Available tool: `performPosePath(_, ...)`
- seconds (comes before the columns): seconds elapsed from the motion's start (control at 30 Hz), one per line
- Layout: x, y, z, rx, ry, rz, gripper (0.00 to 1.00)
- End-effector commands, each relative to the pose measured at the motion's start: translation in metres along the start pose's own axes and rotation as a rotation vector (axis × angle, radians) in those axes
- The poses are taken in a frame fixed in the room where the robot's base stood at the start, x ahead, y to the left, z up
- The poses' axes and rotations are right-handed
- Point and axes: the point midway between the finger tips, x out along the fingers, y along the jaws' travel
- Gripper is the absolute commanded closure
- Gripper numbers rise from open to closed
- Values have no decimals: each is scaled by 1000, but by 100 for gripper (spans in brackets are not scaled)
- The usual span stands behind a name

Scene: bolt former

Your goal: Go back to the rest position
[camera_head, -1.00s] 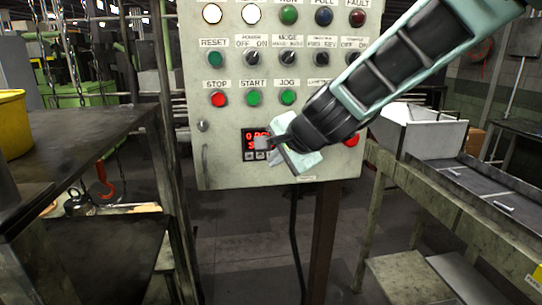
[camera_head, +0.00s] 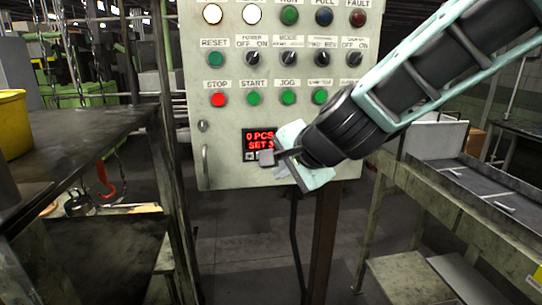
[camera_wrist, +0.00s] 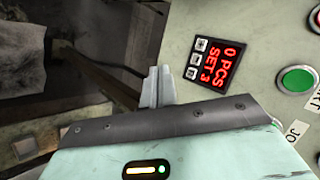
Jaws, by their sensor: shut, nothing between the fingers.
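My gripper (camera_head: 267,158) is shut and empty in front of the lower part of the control panel (camera_head: 225,150), beside the red digital display (camera_head: 259,138). The display reads "0 PCS" and "SET 3". In the wrist view my closed fingers (camera_wrist: 158,87) point toward the panel, left of the display (camera_wrist: 215,63). I cannot tell whether the fingertips touch the panel. My arm comes in from the upper right and covers part of the panel's lower right.
A dark table (camera_head: 85,135) with a yellow bucket (camera_head: 12,122) stands at the left. A worn bench (camera_head: 440,205) with a dark tray (camera_head: 480,190) stands at the right. The floor between is clear.

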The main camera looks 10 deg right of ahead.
Motion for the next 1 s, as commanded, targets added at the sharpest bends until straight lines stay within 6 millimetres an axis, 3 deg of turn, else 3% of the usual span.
performPosePath(0.13,0,9,16,-72,-47,11,100)
performPosePath(0.27,-8,45,66,-339,-212,58,100)
performPosePath(0.4,-32,117,122,-760,-453,154,100)
performPosePath(0.5,-55,171,140,-1051,-607,237,100)
performPosePath(0.6,-74,216,143,-1288,-723,319,100)
performPosePath(0.7,-88,244,138,-1448,-798,384,100)
performPosePath(0.8,-96,256,133,-1528,-833,419,100)
performPosePath(1.0,-98,258,132,-1545,-840,427,100)
